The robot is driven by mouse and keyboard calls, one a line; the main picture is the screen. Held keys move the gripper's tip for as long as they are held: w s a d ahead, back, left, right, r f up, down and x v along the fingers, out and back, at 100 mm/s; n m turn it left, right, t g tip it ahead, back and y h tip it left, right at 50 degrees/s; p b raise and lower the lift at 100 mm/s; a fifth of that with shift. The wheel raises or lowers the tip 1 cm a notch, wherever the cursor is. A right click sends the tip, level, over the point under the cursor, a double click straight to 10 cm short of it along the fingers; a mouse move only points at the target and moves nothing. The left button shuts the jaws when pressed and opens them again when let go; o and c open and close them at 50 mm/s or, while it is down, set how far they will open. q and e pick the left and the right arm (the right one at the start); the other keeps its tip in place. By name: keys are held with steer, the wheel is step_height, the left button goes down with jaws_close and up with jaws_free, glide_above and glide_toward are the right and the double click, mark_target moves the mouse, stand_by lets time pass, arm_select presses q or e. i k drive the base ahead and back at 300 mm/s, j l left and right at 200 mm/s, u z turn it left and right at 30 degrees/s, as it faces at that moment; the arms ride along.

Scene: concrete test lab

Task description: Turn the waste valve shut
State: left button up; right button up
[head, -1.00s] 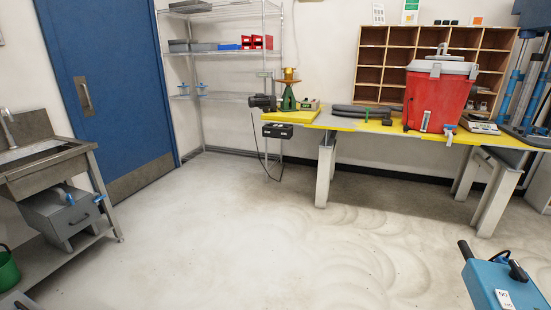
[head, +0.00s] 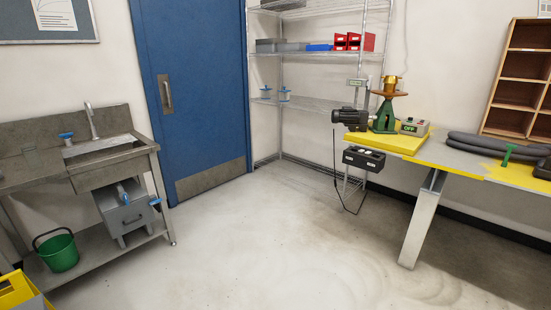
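A steel sink unit (head: 107,168) stands at the left against the wall. A grey box (head: 126,221) hangs or stands under its basin, with a blue handle (head: 124,194) on its front and another blue handle (head: 155,201) at its right side. A further blue handle (head: 67,135) shows on the sink's back left. No label is readable, so I cannot tell which is the waste valve or how far it is turned. Neither gripper is in view.
A green bucket (head: 58,254) sits on the sink's lower shelf. A yellow object (head: 18,290) fills the lower left corner. A blue door (head: 195,90) and wire shelves (head: 310,105) stand behind. A workbench (head: 455,158) is at right. The middle floor is clear.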

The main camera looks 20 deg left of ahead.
mark_target(125, 197)
steer(key=i+u, duration=0.55)
steer(key=u, duration=0.25)
steer(key=i+l+u, duration=0.1)
steer(key=i+u, duration=0.3)
steer(key=i+l+u, duration=0.15)
steer(key=u, duration=0.3)
steer(key=i+l+u, duration=0.2)
steer(key=u, duration=0.2)
steer(key=i+l+z, duration=0.2)
steer(key=i, duration=0.5)
steer(key=i+l+z, duration=0.2)
steer(key=i, duration=0.55)
steer(key=i+l+z, duration=0.2)
steer(key=i, duration=0.5)
